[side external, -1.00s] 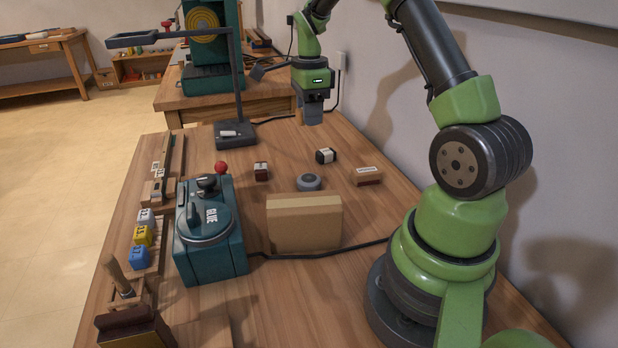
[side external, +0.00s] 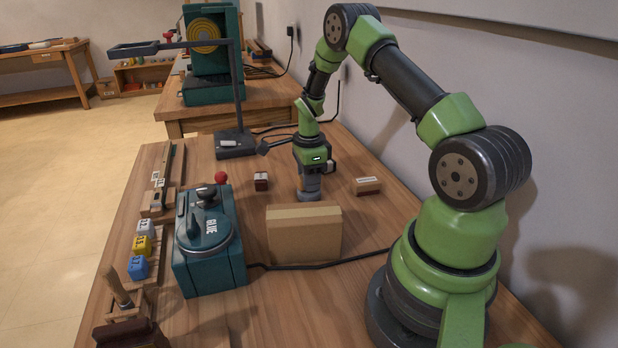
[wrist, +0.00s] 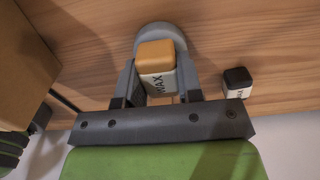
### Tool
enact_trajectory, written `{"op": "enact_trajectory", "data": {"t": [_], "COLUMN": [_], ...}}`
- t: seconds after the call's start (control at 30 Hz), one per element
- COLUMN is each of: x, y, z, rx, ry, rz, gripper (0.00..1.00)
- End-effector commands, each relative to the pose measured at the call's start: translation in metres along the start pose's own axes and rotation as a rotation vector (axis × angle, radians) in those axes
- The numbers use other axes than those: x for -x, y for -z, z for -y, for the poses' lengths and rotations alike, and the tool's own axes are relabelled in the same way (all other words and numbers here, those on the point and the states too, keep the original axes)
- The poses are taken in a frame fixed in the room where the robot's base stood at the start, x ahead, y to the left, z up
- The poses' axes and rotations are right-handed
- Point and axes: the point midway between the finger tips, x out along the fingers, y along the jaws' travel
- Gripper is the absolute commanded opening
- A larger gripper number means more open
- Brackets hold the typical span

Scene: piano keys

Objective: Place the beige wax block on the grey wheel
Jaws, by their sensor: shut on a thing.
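The beige wax block (wrist: 156,55), with an orange-tan top and a white label reading WAX, sits between my gripper's fingers (wrist: 157,72) in the wrist view. My gripper is shut on it. The grey wheel (wrist: 160,29) shows behind and around the block, so the block is over it. I cannot tell whether they touch. In the side view my gripper (side external: 309,187) points straight down over the grey wheel (side external: 309,197), which it partly covers. The block is not clear in that view.
A dark-topped WAX block (wrist: 237,80) lies right of my gripper in the wrist view. A dark red block (side external: 261,181) and a labelled brown block (side external: 368,186) flank the wheel. A cardboard box (side external: 304,232) stands in front, with a teal glue machine (side external: 205,245) to its left.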

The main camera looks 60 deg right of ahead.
Motion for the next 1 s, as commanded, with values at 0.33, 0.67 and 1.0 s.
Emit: {"op": "enact_trajectory", "data": {"t": [0.33,0.67,1.0], "x": [-0.003,-0.003,0.030], "y": [0.000,0.000,0.000], "z": [0.000,0.000,0.001], "rx": [0.000,0.000,0.000], "ry": [0.001,0.001,0.006], "rz": [0.000,0.000,0.001], "gripper": [0.10,0.59,0.59]}}
